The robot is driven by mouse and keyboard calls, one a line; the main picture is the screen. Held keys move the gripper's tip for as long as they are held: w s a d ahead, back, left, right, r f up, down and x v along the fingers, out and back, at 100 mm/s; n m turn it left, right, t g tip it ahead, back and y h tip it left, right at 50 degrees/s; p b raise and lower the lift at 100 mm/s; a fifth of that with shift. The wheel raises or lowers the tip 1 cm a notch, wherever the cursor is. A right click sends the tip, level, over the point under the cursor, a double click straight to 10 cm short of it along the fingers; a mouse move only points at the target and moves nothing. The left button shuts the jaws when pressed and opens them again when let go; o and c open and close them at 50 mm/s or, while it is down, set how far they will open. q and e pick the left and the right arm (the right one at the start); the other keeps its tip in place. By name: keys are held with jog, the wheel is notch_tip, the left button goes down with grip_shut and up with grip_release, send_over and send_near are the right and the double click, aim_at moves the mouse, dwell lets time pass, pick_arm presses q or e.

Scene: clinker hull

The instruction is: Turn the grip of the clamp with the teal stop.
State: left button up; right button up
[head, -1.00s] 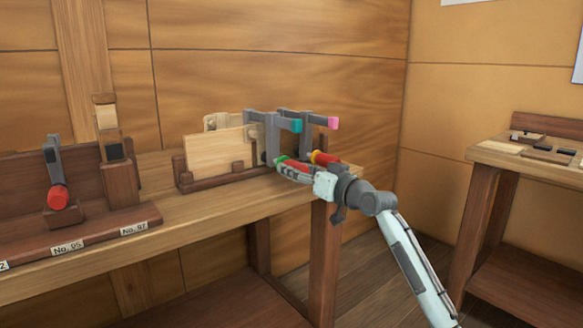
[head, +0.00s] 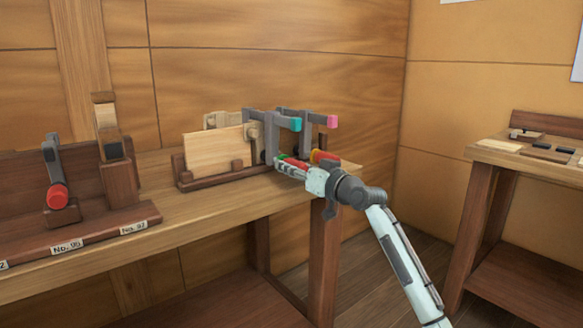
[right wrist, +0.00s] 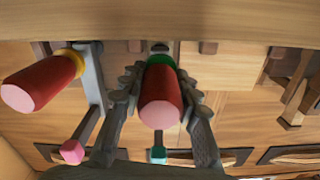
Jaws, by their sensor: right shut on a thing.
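The clamp with the teal stop (head: 295,124) has a grey frame and stands at the right end of the workbench, against a light board. Its red grip (right wrist: 160,98) has a green collar and points at the camera in the right wrist view. The teal stop also shows below the grip there (right wrist: 158,154). My right gripper (right wrist: 160,82) is shut on this red grip, one finger on each side. In the head view my right gripper (head: 290,166) hides most of the grip. My left gripper is not in view.
A second grey clamp with a pink stop (head: 333,121) stands close beside; its red grip with yellow collar (right wrist: 42,82) is left of my fingers in the wrist view. A dark rack with labels (head: 75,240) stands left. A side table (head: 500,158) stands right.

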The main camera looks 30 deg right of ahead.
jog(key=shift+n, duration=0.4)
